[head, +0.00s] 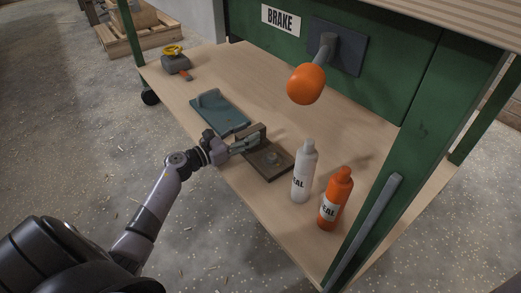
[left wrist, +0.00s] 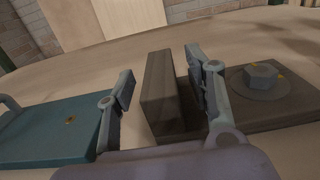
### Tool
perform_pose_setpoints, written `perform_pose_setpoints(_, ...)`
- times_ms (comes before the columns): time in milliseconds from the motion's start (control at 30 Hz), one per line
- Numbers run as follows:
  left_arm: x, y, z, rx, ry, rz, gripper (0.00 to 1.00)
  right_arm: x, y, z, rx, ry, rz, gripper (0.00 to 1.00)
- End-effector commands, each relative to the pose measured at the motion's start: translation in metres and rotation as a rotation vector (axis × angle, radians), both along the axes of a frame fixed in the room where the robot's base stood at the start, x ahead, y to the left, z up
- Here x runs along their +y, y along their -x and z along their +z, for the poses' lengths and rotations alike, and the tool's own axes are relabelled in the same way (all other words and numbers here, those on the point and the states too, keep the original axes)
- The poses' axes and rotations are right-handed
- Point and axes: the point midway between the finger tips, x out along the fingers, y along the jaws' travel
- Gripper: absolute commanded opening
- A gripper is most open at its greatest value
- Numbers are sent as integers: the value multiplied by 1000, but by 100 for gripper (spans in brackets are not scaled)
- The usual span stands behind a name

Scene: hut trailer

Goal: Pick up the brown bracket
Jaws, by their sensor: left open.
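The brown bracket (head: 270,163) sits on the wooden bench near its front edge. It has a flat base with a round boss and bolt, and an upright plate at its left end. In the left wrist view the upright plate (left wrist: 157,92) stands between the two fingers of my left gripper (left wrist: 160,92), with the bolt head (left wrist: 262,74) to the right. The right finger is close to the plate; a wider gap shows on the left. In the head view my left gripper (head: 243,146) is at the plate, open. My right gripper is not in view.
An orange knob (head: 306,84) juts from the green back panel.

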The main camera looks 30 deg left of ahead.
Motion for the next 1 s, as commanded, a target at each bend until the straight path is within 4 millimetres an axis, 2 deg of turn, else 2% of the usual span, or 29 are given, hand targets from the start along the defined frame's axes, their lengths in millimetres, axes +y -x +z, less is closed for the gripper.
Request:
perform_pose_setpoints(133, -7, -16, 0, -1, 1, 0, 48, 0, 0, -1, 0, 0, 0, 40)
perform_pose_setpoints(400, -8, -18, -1, 1, 1, -1, 48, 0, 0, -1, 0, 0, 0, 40)
perform_pose_setpoints(1000, -8, -18, -1, 1, 1, -1, 8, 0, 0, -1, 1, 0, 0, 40)
